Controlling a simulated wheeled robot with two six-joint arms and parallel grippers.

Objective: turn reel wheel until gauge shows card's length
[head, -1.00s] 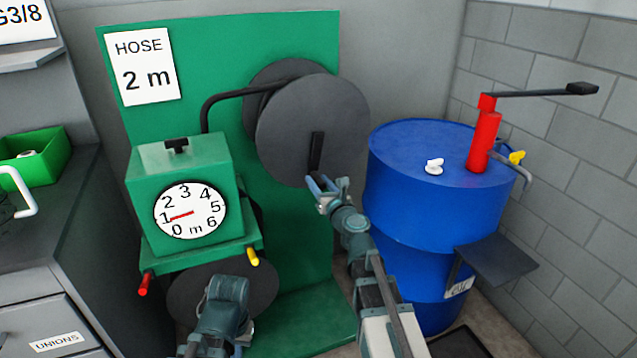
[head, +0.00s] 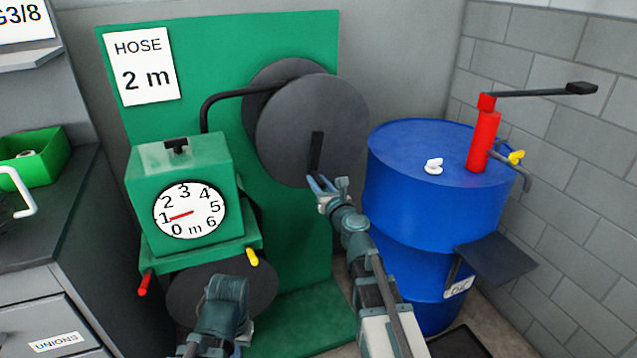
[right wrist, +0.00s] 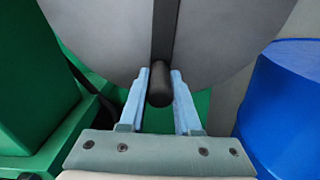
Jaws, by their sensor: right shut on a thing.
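The reel wheel (head: 285,115) is a large dark grey disc on the green panel, with a black crank bar and a handle at its lower edge. My right gripper (head: 322,186) is at that handle. In the right wrist view, its two blue fingers (right wrist: 160,92) stand either side of the round black handle (right wrist: 160,84) and are shut on it. The gauge (head: 190,211) is a white dial reading 0 to 6 m, with its red needle pointing at about 1. The card (head: 143,67) reads "HOSE 2 m". My left arm shows at the bottom, but its fingers do not.
A blue drum (head: 420,200) with a red pump (head: 484,140) stands right of the wheel. The green gauge box (head: 180,160) is left of it, with a black hose running to the reel. A grey cabinet with a green bin (head: 45,165) is at far left.

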